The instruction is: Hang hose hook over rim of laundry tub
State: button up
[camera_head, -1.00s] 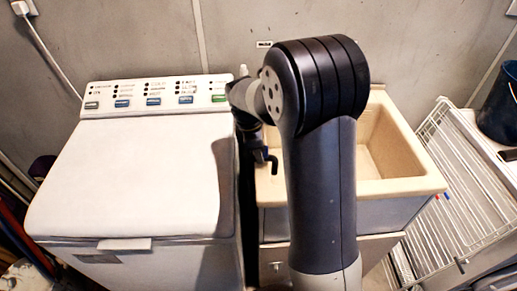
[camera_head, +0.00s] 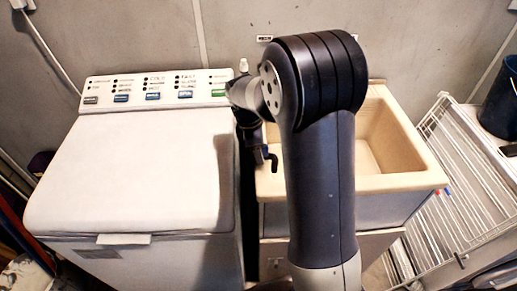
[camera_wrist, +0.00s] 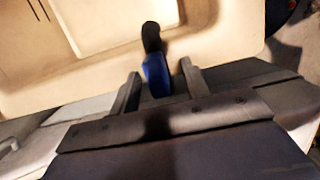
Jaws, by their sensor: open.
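The beige laundry tub (camera_head: 410,183) stands right of the washing machine, and its near rim (camera_wrist: 225,60) crosses the wrist view. The hose hook (camera_wrist: 156,72), black at its tip and blue lower down, lies between the two fingers of my gripper (camera_wrist: 161,72), with its tip over the tub in the wrist view. The fingers stand apart; contact with the hook cannot be told. In the head view the dark hook (camera_head: 271,160) shows small at the tub's left side. My arm hides the middle of the tub, and the hose is mostly hidden.
A white washing machine (camera_head: 130,185) stands close on the left, with a dark narrow gap beside the tub. A white wire rack (camera_head: 465,190) leans at the right, near a dark bucket (camera_head: 500,100). A wall is behind.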

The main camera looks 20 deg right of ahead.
notch_tip(320, 180, up, 11)
jog(key=a, duration=0.2)
jog(key=shift+w+f, duration=0.15)
jog(key=shift+w, duration=0.05)
dwell(0.4)
jog(key=f, duration=0.3)
jog(key=d+f, duration=0.1)
jog(key=f, duration=0.3)
jog(key=d+f, duration=0.1)
jog(key=f, duration=0.2)
jog(key=shift+s+f, duration=0.25)
jog(key=shift+f, duration=0.1)
jog(key=shift+w+r+p, duration=0.1)
jog(key=shift+r+p, duration=0.35)
jog(key=shift+r, duration=0.6)
